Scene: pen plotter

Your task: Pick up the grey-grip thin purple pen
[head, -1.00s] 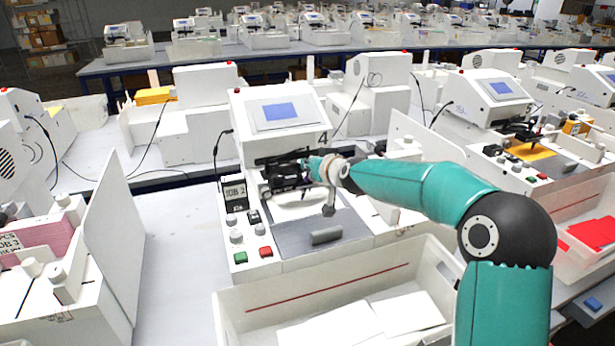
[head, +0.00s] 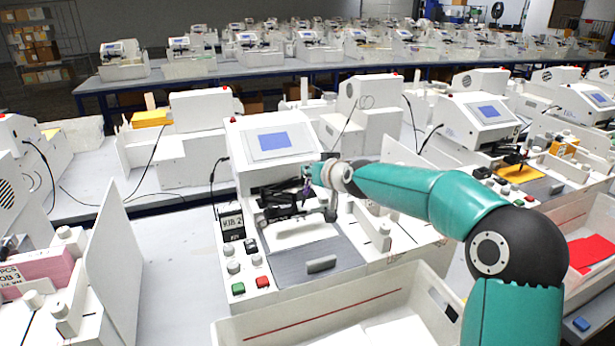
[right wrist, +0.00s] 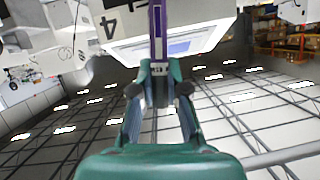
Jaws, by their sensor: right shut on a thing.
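The thin purple pen (right wrist: 158,32) stands out from between the fingertips of my right gripper (right wrist: 158,88) in the right wrist view. The gripper is shut on it; the pen has a pale grey part near the fingertips. In the head view my right gripper (head: 310,176) is over the right side of the black pen carriage (head: 283,207), with a small purple bit of the pen (head: 306,190) below it. I cannot tell whether the pen's lower end still touches the carriage. My left gripper is not in view.
The white plotter has a blue screen (head: 269,141), a grey plate (head: 305,262) and green and red buttons. A white bin (head: 330,312) stands in front. A white upright panel (head: 118,255) is at the left, with bare table between. Other plotters stand around.

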